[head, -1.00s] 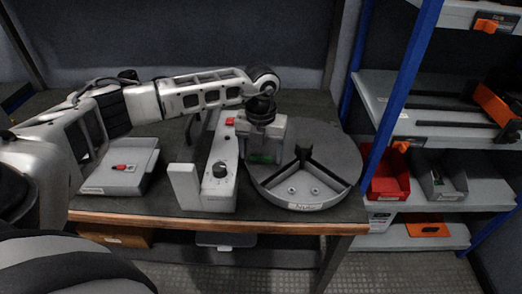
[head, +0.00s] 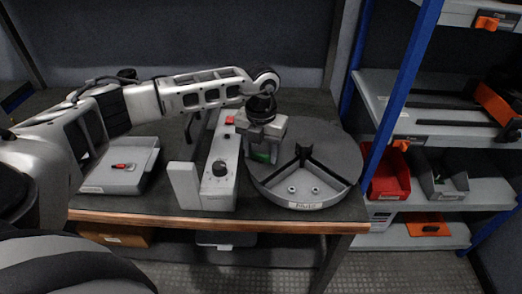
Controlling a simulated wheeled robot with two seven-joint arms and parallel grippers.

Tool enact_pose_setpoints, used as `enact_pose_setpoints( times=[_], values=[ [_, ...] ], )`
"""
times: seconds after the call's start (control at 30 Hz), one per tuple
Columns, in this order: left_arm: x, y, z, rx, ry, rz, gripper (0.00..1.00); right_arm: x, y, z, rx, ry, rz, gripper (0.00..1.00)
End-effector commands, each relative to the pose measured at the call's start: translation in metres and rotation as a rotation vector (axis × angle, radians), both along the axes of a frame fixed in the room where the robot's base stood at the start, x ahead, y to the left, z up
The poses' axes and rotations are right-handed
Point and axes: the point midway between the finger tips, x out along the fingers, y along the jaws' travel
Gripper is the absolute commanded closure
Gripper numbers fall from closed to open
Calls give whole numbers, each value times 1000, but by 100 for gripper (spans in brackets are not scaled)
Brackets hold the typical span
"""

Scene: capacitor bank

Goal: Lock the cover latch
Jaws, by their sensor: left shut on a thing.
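My left gripper (head: 263,146) is over the left part of a round grey turntable (head: 335,152) in the head view. It is shut on a small part with a green face (head: 262,155); the fingers hide most of this part. Left of it stands a long grey fixture (head: 222,165) with a black knob (head: 219,168) and a red block (head: 230,120) at its far end. I cannot tell for sure which piece is the cover latch. My right gripper is not in view.
A grey tray (head: 144,165) with a small red-and-black item (head: 122,166) lies at the left of the table. A blue-posted shelf (head: 402,85) stands close on the right, with a red bin (head: 388,178) and a grey bin (head: 442,180). The table's front edge is clear.

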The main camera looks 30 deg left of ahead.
Motion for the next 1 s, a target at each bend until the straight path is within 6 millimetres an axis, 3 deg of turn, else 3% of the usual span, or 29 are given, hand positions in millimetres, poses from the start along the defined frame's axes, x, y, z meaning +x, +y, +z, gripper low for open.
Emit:
enact_pose_setpoints(
  times=[1.0],
  values=[
    [1,0,0,-1,-3,-934,72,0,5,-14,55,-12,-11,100]
  ],
)
